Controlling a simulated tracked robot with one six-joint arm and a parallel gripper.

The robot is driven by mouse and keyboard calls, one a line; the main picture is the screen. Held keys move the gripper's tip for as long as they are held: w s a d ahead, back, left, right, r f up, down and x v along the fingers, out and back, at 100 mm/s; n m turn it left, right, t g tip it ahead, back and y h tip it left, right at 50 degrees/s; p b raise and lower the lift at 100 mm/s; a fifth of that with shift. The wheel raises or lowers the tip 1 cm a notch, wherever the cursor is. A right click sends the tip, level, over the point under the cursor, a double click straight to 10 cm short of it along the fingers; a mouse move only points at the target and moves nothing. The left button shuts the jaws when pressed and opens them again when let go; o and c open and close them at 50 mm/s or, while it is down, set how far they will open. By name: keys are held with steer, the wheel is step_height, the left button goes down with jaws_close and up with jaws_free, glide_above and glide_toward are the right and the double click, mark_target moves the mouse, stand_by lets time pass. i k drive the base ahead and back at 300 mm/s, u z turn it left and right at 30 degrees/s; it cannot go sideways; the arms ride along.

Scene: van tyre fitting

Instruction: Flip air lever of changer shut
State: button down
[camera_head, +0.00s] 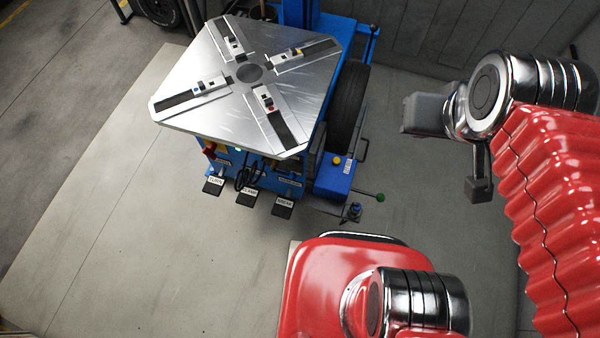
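The tyre changer (250,70) stands at upper centre, a blue machine with a square silver turntable on top. A small red and yellow part (209,148) shows on its front under the turntable's left edge. A thin lever with a green knob (380,197) sticks out to the right of the blue box at its side. I cannot tell which of these is the air lever, or its position. My gripper (478,188) seems to be the dark grey end below the silver wrist joint at right, well apart from the changer. Its fingers are not clear.
Several labelled black pedals (249,198) stick out at the changer's front foot. A tyre (348,105) stands against its right side. A dark wheel (160,10) is at top left. The pale floor mat (150,240) is clear at left. A grey wall closes the back right.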

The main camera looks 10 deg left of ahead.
mark_target(292, 175)
steer(key=z, duration=1)
steer(key=k, duration=0.5)
steer(key=u, duration=1.6)
steer(key=i, duration=0.5)
steer(key=u, duration=0.05)
